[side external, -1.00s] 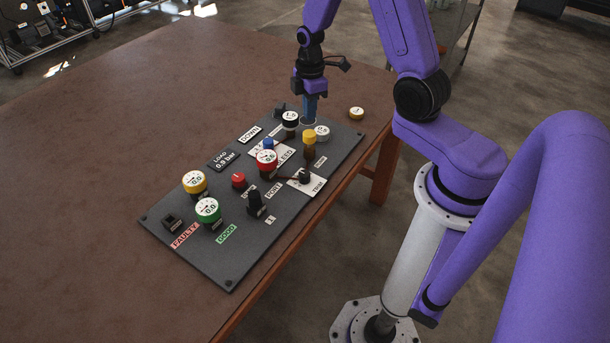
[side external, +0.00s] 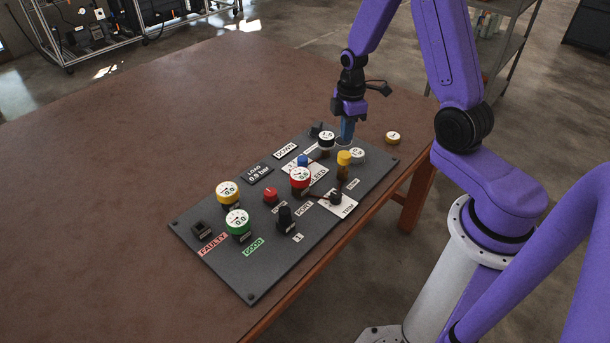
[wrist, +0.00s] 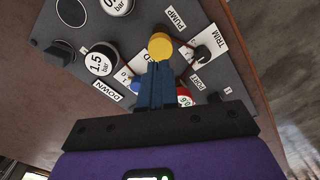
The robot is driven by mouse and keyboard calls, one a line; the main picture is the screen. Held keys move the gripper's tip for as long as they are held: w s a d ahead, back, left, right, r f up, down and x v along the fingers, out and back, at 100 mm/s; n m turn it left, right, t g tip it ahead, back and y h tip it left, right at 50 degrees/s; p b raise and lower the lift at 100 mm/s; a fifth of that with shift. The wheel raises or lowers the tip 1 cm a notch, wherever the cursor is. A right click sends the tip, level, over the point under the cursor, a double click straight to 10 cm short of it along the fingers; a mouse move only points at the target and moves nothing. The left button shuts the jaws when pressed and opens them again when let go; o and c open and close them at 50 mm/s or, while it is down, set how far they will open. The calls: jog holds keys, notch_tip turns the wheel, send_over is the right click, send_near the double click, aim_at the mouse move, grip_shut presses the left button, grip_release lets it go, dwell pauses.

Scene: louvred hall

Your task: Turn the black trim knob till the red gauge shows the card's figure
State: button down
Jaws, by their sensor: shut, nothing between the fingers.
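The black trim knob (side external: 336,197) stands on a white plate marked TRIM on the panel; it also shows in the wrist view (wrist: 201,53). The red gauge (side external: 300,178) is left of it, its figure too small to read there. In the wrist view the red gauge (wrist: 184,97) is partly hidden by my fingers, and its figure is unsure. The card (side external: 257,172) is dark and reads LOAD, seemingly 0.9 bar. My gripper (side external: 345,136) is shut and empty, pointing down over the panel's far end, clear of the trim knob. Its fingers also show in the wrist view (wrist: 157,82).
A yellow-topped knob (side external: 344,158) and a white-faced gauge (side external: 327,138) stand close to my gripper. A green gauge (side external: 237,222), a yellow gauge (side external: 228,192) and a red button (side external: 270,195) are nearer the front. The brown table (side external: 150,140) is clear left of the panel.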

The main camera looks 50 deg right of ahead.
aim_at(336, 194)
dwell(0.8)
jog(key=c, duration=1.3)
grip_release()
jog(key=shift+a, duration=0.1)
jog(key=o, duration=0.5)
jog(key=shift+s+a+f+n, duration=0.1)
jog(key=shift+a+f+n, duration=0.1)
jog(key=shift+a+n, duration=0.3)
jog(key=shift+o, duration=0.2)
jog(key=s+a+f+n, duration=0.4)
jog(key=a+n, duration=0.4)
jog(key=n, duration=0.6)
jog(key=shift+d+f, duration=0.2)
jog(key=shift+f, duration=4.5)
grip_shut()
